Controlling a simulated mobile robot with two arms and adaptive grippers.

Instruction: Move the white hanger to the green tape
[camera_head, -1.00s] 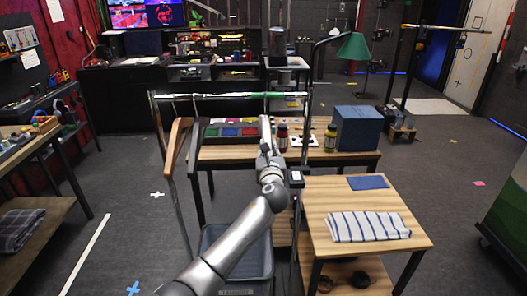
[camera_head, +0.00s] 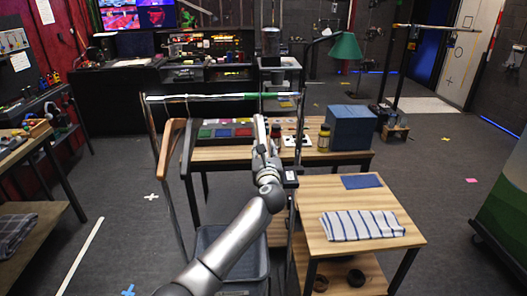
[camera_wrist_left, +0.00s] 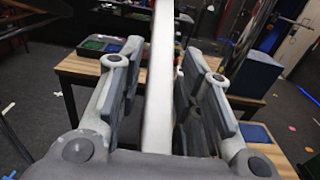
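The white hanger (camera_head: 258,132) hangs at the clothes rack's bar, below the green tape (camera_head: 258,95); its hook is too small to make out. In the left wrist view the hanger (camera_wrist_left: 160,85) is a pale upright strip seen edge-on between the fingers. My left gripper (camera_wrist_left: 163,75) is open around it, with a narrow gap showing beside the strip. In the head view my left gripper (camera_head: 264,160) is small and partly hidden by its own arm. My right gripper is not in view.
A wooden hanger (camera_head: 170,148) and a dark grey hanger (camera_head: 189,150) hang at the bar's left part. A grey bin (camera_head: 232,252) stands below. A wooden table with a striped cloth (camera_head: 361,225) is right of the arm; a blue box (camera_head: 351,127) stands behind.

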